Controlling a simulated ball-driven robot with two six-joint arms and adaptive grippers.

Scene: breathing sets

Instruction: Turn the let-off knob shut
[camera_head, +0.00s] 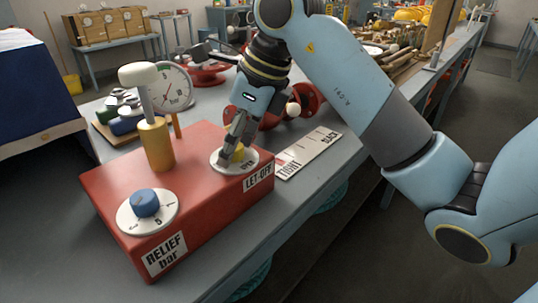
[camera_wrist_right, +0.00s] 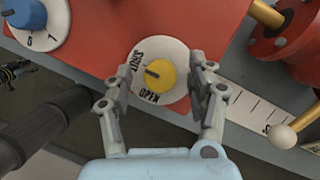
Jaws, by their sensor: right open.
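The let-off knob is a small yellow knob (camera_wrist_right: 161,76) on a white dial (camera_wrist_right: 174,49) marked SHUT and OPEN. Its dark pointer mark faces left in the right wrist view, towards the SHUT lettering; its exact setting is hard to tell. In the head view the knob (camera_head: 238,154) is partly hidden by my right gripper (camera_head: 236,147), which points down over it. In the wrist view the open fingers of that gripper (camera_wrist_right: 161,68) stand either side of the knob, with gaps to it. The dial sits on a red box (camera_head: 205,185) labelled LET-OFF. My left gripper is out of view.
A blue relief knob (camera_head: 145,202) is at the box's near end. A brass post with a pale top (camera_head: 138,74) and a round gauge (camera_head: 172,88) stand behind it. A TIGHT–SLACK scale strip (camera_head: 309,152) and red flanged fittings (camera_head: 306,98) lie close on the right.

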